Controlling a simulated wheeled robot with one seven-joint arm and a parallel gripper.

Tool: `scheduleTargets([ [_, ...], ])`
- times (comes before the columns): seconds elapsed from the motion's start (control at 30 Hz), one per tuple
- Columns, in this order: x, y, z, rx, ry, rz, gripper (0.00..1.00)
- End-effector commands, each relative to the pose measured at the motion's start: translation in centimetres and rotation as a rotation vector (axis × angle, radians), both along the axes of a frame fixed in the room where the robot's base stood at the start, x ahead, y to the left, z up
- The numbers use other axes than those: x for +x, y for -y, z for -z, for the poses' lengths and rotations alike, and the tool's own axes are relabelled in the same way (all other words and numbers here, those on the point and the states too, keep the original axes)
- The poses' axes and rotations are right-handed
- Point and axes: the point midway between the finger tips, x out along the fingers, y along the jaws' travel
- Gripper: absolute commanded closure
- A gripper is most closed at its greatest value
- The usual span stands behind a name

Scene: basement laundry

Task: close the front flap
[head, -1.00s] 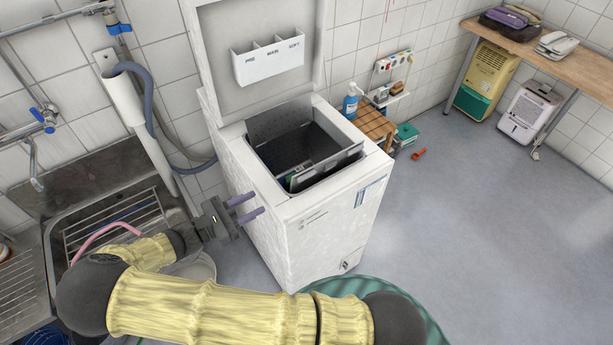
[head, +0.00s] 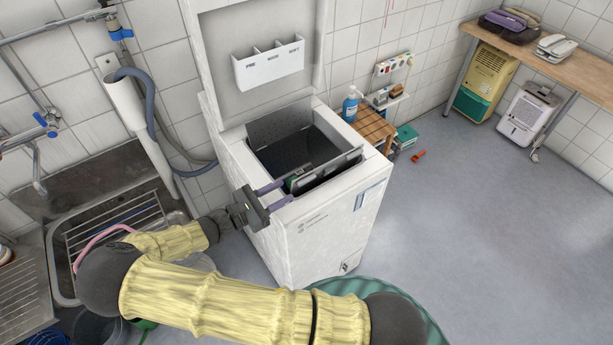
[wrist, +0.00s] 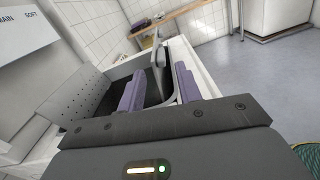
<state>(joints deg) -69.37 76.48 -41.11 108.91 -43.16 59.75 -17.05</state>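The top-loading washer (head: 315,232) stands with its lid (head: 262,50) raised. Its drum opening (head: 305,145) is uncovered. The front flap (head: 335,168) stands up and open along the front side of the opening. In the wrist view the front flap (wrist: 158,56) shows nearly edge-on, ahead of and between my fingers. The perforated rear flap (head: 272,127) is also open; it shows at the left of the wrist view (wrist: 85,88). My gripper (head: 280,191) is open at the washer's left front rim, its purple fingers apart. I cannot tell whether they touch the flap.
A metal sink (head: 110,235) with a rack is at the left, with a grey hose and white pipe above it. A wooden stool (head: 372,128) with a blue bottle (head: 350,105) stands behind the washer. The floor at the right is mostly clear.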

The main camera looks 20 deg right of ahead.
Motion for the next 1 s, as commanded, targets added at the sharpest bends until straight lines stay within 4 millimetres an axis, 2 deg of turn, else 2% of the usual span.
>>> scheduleTargets([
  [0.1,0.6,2.1,-0.1,-0.003,0.0,0.003,0.65],
  [0.43,2.3,7.3,-0.1,-0.002,0.0,0.002,0.65],
  [0.6,2.7,8.4,0.0,-0.001,-0.001,0.001,0.65],
  [0.87,2.7,8.5,0.0,0.001,0.0,0.0,0.65],
  [1.0,2.7,8.5,0.0,0.001,0.0,0.0,0.91],
])
